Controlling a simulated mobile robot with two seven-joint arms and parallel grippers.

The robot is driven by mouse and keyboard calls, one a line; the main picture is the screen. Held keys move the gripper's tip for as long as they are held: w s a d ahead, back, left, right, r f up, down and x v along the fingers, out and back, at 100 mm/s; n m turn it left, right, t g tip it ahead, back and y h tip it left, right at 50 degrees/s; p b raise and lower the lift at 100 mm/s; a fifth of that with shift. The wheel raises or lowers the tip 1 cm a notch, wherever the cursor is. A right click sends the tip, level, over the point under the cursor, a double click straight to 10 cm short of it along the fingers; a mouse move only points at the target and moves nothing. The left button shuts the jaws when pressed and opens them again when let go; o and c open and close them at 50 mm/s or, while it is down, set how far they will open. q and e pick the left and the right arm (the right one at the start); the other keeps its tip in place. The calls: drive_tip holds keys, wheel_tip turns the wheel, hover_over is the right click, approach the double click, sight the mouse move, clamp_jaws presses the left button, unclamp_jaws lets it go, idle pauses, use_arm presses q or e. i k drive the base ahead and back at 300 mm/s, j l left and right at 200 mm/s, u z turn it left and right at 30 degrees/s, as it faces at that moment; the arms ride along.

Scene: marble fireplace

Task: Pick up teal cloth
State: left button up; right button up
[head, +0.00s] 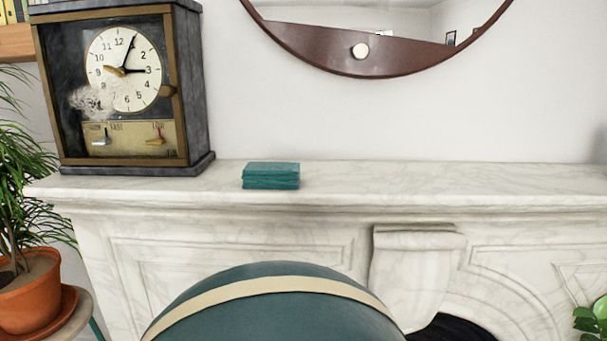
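The teal cloth (271,176) is folded into a small, flat, layered stack. It lies on the white marble mantel (430,181), a little left of the middle of the head view. It sits close to the front edge of the mantel, to the right of the clock. Nothing covers it or touches it from above. Neither of my grippers shows in the head view.
A dark mantel clock (125,85) stands left of the cloth. A round brown-framed mirror (385,62) hangs above. A teal rounded object with a cream band (270,310) rises in front of the fireplace. A potted plant (30,295) stands at left. The mantel's right side is clear.

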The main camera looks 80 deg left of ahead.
sight(271, 176)
drive_tip(key=u, duration=2.75)
